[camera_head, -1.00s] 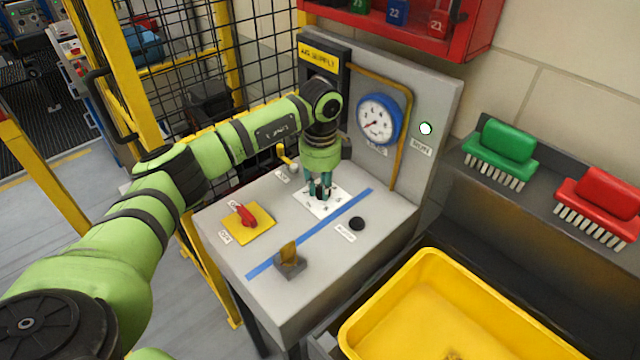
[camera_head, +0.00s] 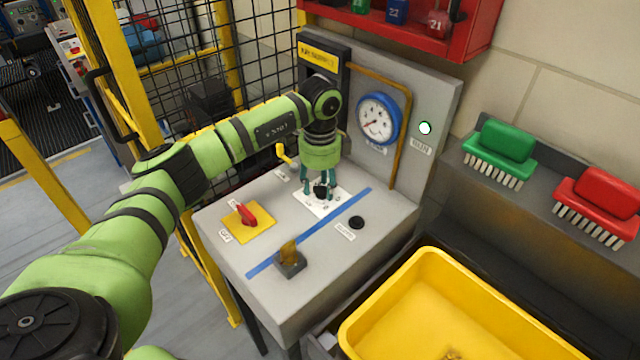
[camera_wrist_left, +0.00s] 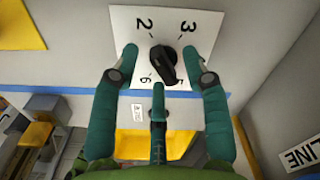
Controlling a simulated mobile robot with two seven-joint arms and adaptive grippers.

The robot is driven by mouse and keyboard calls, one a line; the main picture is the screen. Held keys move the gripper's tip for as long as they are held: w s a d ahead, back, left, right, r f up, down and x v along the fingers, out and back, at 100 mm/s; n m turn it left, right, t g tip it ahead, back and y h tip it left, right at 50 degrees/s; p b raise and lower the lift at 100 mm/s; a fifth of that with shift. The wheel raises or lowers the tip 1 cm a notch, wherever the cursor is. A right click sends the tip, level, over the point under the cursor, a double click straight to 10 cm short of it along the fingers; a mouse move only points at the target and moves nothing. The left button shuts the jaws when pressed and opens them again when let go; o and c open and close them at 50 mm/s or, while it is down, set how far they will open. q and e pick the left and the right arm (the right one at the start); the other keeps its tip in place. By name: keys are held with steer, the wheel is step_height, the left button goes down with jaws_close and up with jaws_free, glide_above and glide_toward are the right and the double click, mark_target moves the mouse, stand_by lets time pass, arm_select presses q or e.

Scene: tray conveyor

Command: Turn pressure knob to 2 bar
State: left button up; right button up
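The black pressure knob (camera_head: 320,191) stands on a white scale plate (camera_head: 313,206) on the grey console. In the left wrist view the knob (camera_wrist_left: 163,63) has its long end toward the bottom, slightly right. The plate there (camera_wrist_left: 210,24) shows 2 at the upper left, 3 at the upper right and 6 at the lower left. My left gripper (camera_head: 319,188) points down over the knob. Its fingers (camera_wrist_left: 160,54) are spread around the knob with gaps at the sides. The round blue-rimmed gauge (camera_head: 378,119) has its needle toward the lower left. My right gripper is not in view.
A red switch (camera_head: 247,213) on a yellow plate, a brass-coloured flap (camera_head: 289,256) and a black button (camera_head: 357,222) sit on the console. A yellow bin (camera_head: 400,300) stands at the front right. Brushes (camera_head: 507,141) lie on the right ledge.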

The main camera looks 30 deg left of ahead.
mark_target(320, 188)
arm_select(q)
steer(key=shift+f, duration=0.1)
step_height(320, 188, up, 12)
stand_by(0.5)
stand_by(0.4)
